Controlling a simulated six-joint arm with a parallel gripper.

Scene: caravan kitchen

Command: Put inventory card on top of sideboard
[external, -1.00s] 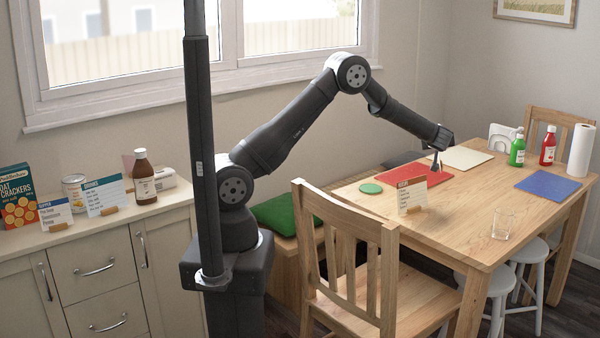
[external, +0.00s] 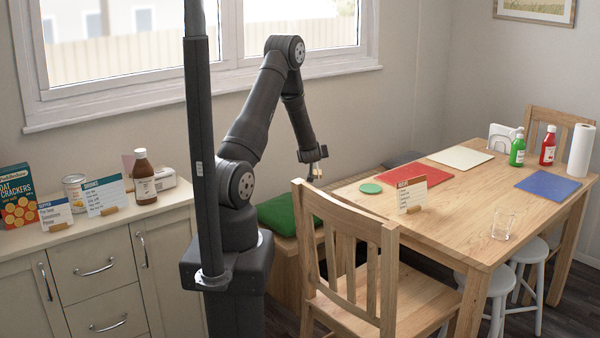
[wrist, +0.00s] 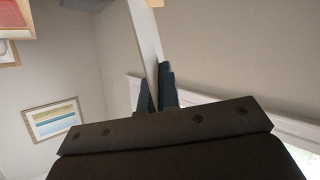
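My gripper (external: 316,172) hangs in the air between the table and the sideboard, above the bench with the green cushion. In the wrist view its dark fingers (wrist: 157,92) are closed on a thin pale card (wrist: 146,38), seen almost edge-on, with a bit of wood at its far end. I take this as the inventory card; its face and writing are hidden. In the external view only a small light sliver of it shows below the fingers. The sideboard (external: 160,270) is the pale cabinet at the left, with a light top.
On the sideboard stand a cracker box (external: 17,198), a can (external: 74,192), two cards in wooden stands (external: 58,214) (external: 104,197) and a brown bottle (external: 143,178). The top's front right is clear. The table (external: 455,225) holds another card (external: 411,195). A chair (external: 345,235) stands in front.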

